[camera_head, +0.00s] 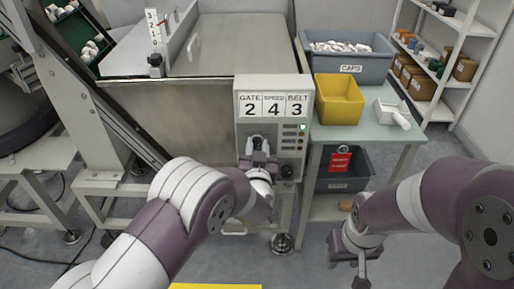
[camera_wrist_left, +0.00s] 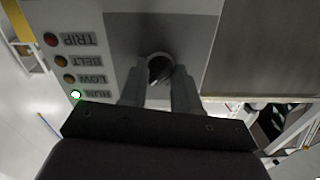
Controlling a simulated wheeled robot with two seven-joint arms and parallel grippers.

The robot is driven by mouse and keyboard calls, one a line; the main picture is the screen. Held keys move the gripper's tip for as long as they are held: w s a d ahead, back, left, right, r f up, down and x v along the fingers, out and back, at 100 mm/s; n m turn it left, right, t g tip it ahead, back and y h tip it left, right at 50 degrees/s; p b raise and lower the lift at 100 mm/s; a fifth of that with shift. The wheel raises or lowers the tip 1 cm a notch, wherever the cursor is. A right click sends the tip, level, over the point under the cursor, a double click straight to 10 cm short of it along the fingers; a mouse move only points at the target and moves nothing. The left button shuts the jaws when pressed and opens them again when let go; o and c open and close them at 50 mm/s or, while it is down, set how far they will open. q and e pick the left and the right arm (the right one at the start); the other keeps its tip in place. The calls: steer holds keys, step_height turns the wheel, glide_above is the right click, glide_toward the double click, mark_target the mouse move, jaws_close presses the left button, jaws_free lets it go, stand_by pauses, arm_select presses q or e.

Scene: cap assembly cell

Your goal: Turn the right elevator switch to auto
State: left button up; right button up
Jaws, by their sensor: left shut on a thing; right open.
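A grey control box (camera_head: 301,88) shows the panel GATE 2, SPEED 4, BELT 3 at its top. My left gripper (camera_head: 259,144) is at the box's front, below the panel, and hides most of what is there. In the left wrist view, my left gripper (camera_wrist_left: 160,80) is shut on a round dark knob (camera_wrist_left: 159,67) with a pale rim. I cannot read a switch label or the knob's setting. A black knob (camera_head: 287,171) sits free at the box's lower right. My right gripper (camera_head: 352,258) is open and empty, low at the right, away from the box.
A lit green lamp (camera_wrist_left: 76,95) is beside RUN; the TRIP lamp (camera_wrist_left: 50,39) looks unlit. A side table (camera_head: 385,132) carries a grey CAPS bin (camera_head: 350,68), a yellow bin (camera_head: 338,98) and a white scoop (camera_head: 392,112). A dark bin with a red tag (camera_head: 340,160) is below.

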arm_select(q)
steer(key=n+b, duration=0.3)
steer(key=n, duration=0.2)
steer(key=shift+f, duration=0.2)
steer(key=shift+n+b, duration=0.95)
steer(key=shift+n, duration=0.75)
steer(key=o, duration=1.1)
steer(key=shift+r, duration=0.1)
steer(key=shift+c, duration=0.2)
steer(key=s+p, duration=0.2)
steer(key=s, duration=1)
steer(key=shift+s, duration=0.35)
